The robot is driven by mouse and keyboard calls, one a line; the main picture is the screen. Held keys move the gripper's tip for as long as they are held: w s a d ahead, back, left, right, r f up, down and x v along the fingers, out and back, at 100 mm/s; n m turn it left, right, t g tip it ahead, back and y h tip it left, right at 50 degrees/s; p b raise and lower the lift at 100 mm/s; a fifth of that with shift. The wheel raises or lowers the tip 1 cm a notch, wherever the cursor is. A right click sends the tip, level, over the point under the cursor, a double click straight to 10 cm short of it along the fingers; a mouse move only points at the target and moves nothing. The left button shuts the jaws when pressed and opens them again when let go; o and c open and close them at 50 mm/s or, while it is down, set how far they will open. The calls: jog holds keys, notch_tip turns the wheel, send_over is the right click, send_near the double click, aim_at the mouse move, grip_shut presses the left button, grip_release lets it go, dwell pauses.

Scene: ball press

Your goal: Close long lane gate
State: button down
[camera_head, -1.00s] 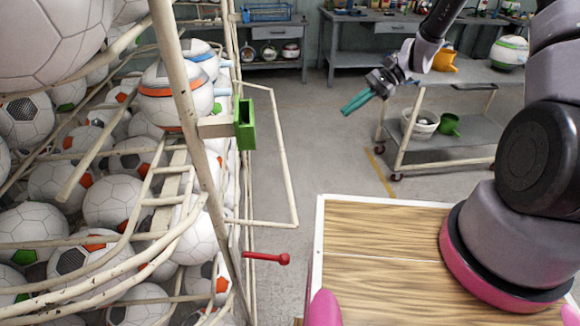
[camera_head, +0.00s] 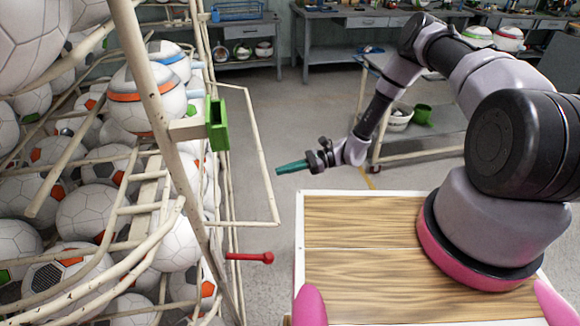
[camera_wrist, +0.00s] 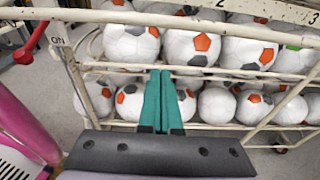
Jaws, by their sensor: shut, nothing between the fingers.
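The cream tube ball rack (camera_head: 152,105) fills the left of the head view, with soccer balls in its lanes. A rectangular loop of cream tube (camera_head: 262,150) sticks out from its right side; I cannot tell whether this is the long lane gate. A green bracket (camera_head: 217,124) sits on the rack's front post, left of the loop. My gripper (camera_head: 278,171), with teal fingers, is shut and empty, just right of the loop in the picture, apparently apart from it. In the wrist view my fingers (camera_wrist: 161,72) are together, pointing toward balls behind the rack's rails (camera_wrist: 200,75).
A red-knobbed lever (camera_head: 250,257) sticks out low on the rack; a red lever (camera_wrist: 30,45) beside an "ON" label shows in the wrist view. My wooden-topped base is in front. Grey workbenches (camera_head: 350,45) line the back.

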jog(key=shift+s+a+r, duration=0.2)
jog(key=shift+a+r, duration=0.3)
jog(key=shift+a, duration=0.3)
jog(key=shift+s+a+r, duration=0.2)
jog(key=shift+a+r, duration=0.35)
jog(key=shift+a, duration=0.25)
jog(key=shift+s+a+r, duration=0.2)
jog(key=shift+a+r, duration=0.3)
jog(key=shift+a, duration=0.3)
